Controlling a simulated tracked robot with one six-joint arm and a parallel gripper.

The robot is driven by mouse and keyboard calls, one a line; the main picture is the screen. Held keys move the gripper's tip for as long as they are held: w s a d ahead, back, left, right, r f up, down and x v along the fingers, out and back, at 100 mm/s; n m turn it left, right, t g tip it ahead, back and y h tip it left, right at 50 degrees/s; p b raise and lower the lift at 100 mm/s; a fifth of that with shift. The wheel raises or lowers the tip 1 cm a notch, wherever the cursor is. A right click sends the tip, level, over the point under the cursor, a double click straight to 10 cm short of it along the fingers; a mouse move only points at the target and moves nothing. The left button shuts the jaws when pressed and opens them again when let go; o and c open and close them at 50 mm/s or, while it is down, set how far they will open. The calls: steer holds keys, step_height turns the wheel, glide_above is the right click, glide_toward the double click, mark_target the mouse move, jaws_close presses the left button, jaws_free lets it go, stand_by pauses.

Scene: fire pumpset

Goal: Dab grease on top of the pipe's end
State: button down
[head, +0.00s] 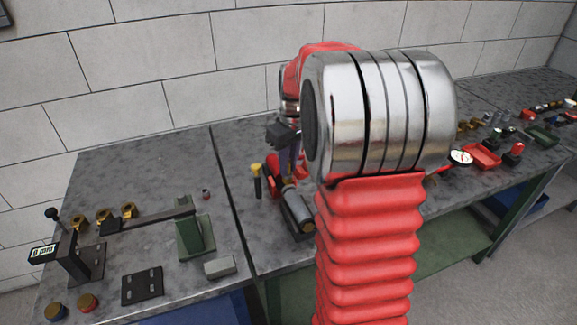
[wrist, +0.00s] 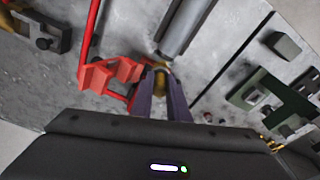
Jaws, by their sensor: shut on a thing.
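In the head view my gripper (head: 289,174) points down at the pipe's end. Contact with the pipe cannot be told, and no grease is clearly visible.
A red vise-like fixture (wrist: 108,74) stands close beside my fingers. A yellow-topped black tool (head: 257,181) stands left of the pipe. A green stand (head: 194,235) with a long bar is farther left. Red trays (head: 482,156) and small parts lie right. A wall closes the back.

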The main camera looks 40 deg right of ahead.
steer(key=shift+r, duration=2.7)
steer(key=shift+f, duration=0.1)
steer(key=shift+s+a+f, duration=0.1)
steer(key=shift+s+f, duration=0.1)
steer(key=shift+f, duration=0.7)
steer(key=shift+s+f, duration=0.2)
steer(key=shift+f, duration=0.65)
steer(key=shift+s+a+f, duration=0.1)
steer(key=shift+s+f, duration=0.1)
steer(key=shift+f, duration=0.7)
steer(key=shift+f, duration=0.25)
stand_by(2.3)
